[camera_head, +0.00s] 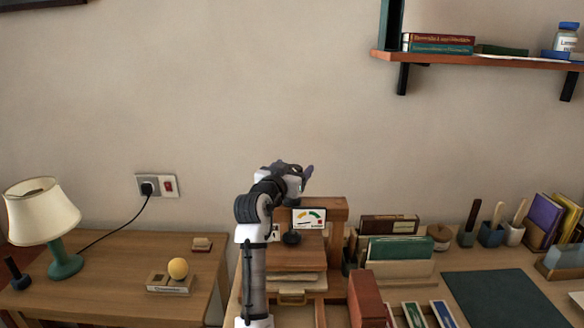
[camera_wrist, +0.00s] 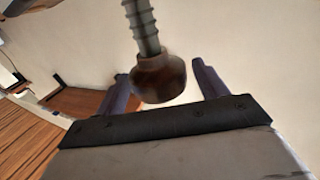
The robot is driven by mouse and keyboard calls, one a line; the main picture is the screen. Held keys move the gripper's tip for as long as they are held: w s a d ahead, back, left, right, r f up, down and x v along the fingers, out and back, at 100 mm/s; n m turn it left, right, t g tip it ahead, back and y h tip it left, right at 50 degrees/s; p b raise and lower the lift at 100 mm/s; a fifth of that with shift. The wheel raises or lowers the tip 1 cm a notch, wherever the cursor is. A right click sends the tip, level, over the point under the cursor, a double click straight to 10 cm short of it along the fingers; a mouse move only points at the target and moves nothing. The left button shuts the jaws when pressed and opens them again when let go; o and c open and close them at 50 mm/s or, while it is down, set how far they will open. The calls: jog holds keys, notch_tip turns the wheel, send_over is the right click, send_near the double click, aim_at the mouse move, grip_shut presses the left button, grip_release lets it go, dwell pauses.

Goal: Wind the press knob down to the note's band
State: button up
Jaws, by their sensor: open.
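The wooden press (camera_head: 338,212) stands on the desk in the head view. A white dial card (camera_head: 309,218) with green, yellow and red marks is on its front. A small pale paper (camera_head: 275,237) with a dark mark is left of the dial; its text is too small to read. My gripper (camera_head: 305,178) is above the press and hides its top. In the wrist view, the brown rounded knob (camera_wrist: 158,80) with its ridged screw (camera_wrist: 143,28) appears between the spread fingers of my gripper (camera_wrist: 160,70). A gap shows to the right finger; contact at the left cannot be told.
Books (camera_head: 400,250) and a red-brown block (camera_head: 367,298) stand right of the press. A dark mat (camera_head: 505,298) lies farther right. A lamp (camera_head: 52,225) and a yellow ball (camera_head: 178,268) on a small base are on the left table. A shelf (camera_head: 470,60) hangs upper right.

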jog(key=c, duration=1)
jog(key=shift+o, duration=0.2)
jog(key=shift+f+m+h+b, duration=0.15)
jog(key=shift+m+h+b, duration=0.15)
jog(key=shift+h+b, duration=0.15)
jog(key=m+g+h+b, duration=0.2)
jog(key=h+b, duration=0.1)
jog(key=shift+a+m, duration=0.1)
jog(key=shift+m, duration=0.2)
jog(key=m+g+h+b, duration=0.1)
jog(key=m+g+h, duration=0.1)
jog(key=g+h, duration=0.1)
jog(key=shift+m+b, duration=0.3)
jog(key=shift+b, duration=0.1)
jog(key=m+g+h, duration=0.1)
jog(key=g, duration=0.1)
jog(key=r+m+g+h+p, duration=0.1)
jog(key=m+g+h, duration=0.1)
jog(key=shift+g, duration=0.4)
jog(key=shift+m+g+h+p, duration=0.55)
jog(key=shift+m+g+p, duration=0.3)
jog(key=shift+m+g, duration=0.5)
jog(key=shift+m+g+p, duration=0.25)
jog(key=shift+g+p, duration=0.1)
jog(key=shift+g, duration=0.4)
